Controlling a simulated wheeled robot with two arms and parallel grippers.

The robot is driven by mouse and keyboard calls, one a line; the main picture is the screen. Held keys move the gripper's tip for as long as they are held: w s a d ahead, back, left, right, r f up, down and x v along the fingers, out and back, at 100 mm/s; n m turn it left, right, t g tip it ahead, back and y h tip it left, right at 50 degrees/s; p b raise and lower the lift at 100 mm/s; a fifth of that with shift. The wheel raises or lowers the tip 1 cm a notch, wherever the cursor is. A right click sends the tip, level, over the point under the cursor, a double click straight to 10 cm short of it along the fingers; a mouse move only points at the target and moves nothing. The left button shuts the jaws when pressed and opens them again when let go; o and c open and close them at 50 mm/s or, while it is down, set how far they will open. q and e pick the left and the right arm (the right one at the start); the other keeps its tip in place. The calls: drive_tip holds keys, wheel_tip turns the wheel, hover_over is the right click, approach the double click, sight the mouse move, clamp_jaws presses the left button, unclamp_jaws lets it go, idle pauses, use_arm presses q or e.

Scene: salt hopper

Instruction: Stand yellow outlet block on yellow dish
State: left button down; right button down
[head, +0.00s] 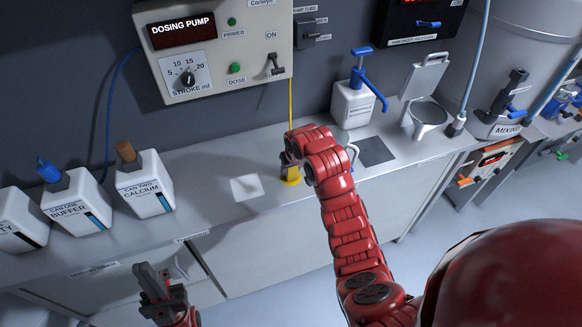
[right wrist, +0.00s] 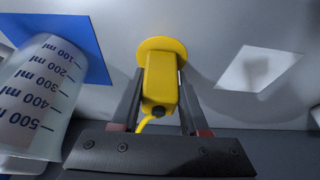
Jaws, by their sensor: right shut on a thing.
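The yellow outlet block (right wrist: 161,82) is between the fingers of my right gripper (right wrist: 160,100), which is shut on it. A yellow hose leaves its near end. The round yellow dish (right wrist: 174,45) lies just beyond the block's far end, on the counter; I cannot tell whether they touch. In the head view my right gripper (head: 290,160) is over the counter, with yellow (head: 292,181) showing just below it; the arm partly hides the block. My left gripper (head: 160,290) is low at the front left, away from the block, with nothing visible in it.
A graduated beaker (right wrist: 32,100) stands close left in the wrist view, near a blue mat (right wrist: 85,40). A white square (head: 246,187) lies on the counter left of my right gripper. Canisters (head: 145,185) stand further left; a pump bottle (head: 352,104) stands behind right.

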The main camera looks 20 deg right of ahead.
drive_tip(key=shift+f, duration=0.2)
drive_tip(key=shift+c, duration=2.1)
unclamp_jaws()
drive_tip(key=shift+r, duration=0.1)
